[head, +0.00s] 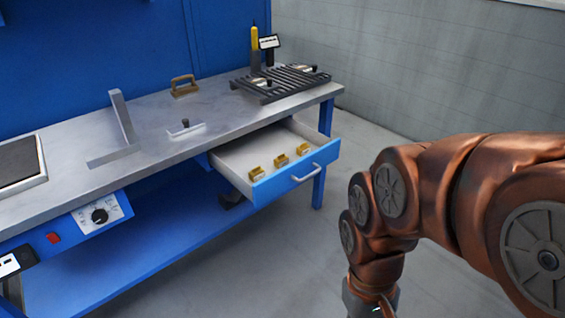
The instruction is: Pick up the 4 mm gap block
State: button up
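Three small brass-yellow blocks lie in a row in an open drawer (234,162) under the workbench: a left one (257,174), a middle one (281,160) and a right one (303,149). They stand apart from each other. Pale patches show at their fronts, but any markings are too small to read, so I cannot tell which is the 4 mm gap block. My copper-coloured arm hangs at the right, clear of the drawer. Its wrist runs off the bottom edge, and my gripper's fingers are out of the picture.
The drawer has a blue front with a metal handle (306,174). The grey bench top (160,112) carries a slatted rack (281,83), a brown-handled tool (184,87), an upright angle plate (122,118) and a dark plate (18,162). Open floor lies right of the bench.

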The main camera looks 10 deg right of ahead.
aim_at(257, 173)
jog(key=z, duration=0.9)
jog(key=i, duration=1.1)
jog(key=u, duration=3.6)
